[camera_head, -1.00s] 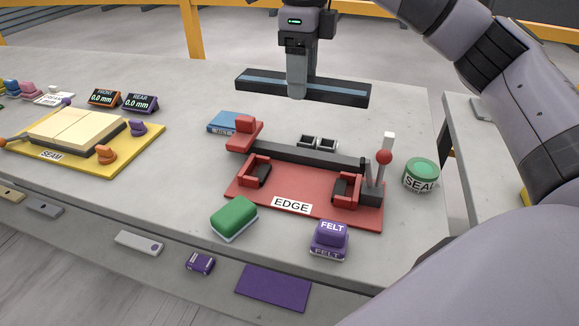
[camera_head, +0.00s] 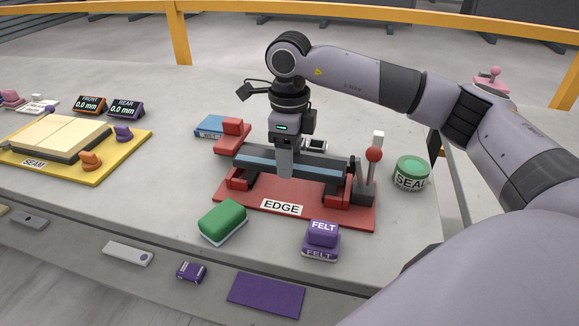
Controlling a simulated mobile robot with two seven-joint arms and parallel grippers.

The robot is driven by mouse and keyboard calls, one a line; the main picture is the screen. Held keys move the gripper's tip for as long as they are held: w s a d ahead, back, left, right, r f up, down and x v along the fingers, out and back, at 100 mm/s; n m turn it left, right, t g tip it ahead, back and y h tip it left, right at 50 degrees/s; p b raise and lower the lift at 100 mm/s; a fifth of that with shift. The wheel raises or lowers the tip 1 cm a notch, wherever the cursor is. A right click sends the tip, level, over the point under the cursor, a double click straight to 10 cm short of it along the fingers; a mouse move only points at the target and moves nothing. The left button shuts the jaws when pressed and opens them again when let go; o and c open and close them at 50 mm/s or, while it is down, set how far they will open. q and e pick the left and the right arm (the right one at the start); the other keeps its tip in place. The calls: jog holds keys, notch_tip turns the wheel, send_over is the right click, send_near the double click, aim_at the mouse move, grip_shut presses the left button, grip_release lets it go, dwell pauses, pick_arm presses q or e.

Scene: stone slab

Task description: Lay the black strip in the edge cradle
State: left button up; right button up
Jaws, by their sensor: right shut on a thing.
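The black strip (camera_head: 254,165), with a blue-grey band along its top, lies level and lengthwise over the red edge cradle (camera_head: 262,195), in front of its dark rear bar. My right gripper (camera_head: 285,170) is shut on the middle of the strip, pointing down. The strip is at or just above the red supports at both ends; I cannot tell whether it touches them. The gripper hides part of the strip and the cradle's middle. My left gripper is out of view.
A green SEAL tin (camera_head: 411,172) stands right of the cradle. A green pad (camera_head: 223,221) and a purple FELT block (camera_head: 321,240) sit in front. A blue box (camera_head: 211,126) lies behind left. The yellow SEAM fixture (camera_head: 110,160) is farther left, with clear slab between.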

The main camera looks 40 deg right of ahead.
notch_tip(320, 180, down, 3)
jog(key=shift+f, duration=0.15)
jog(key=shift+f, duration=0.2)
jog(key=o, duration=1.4)
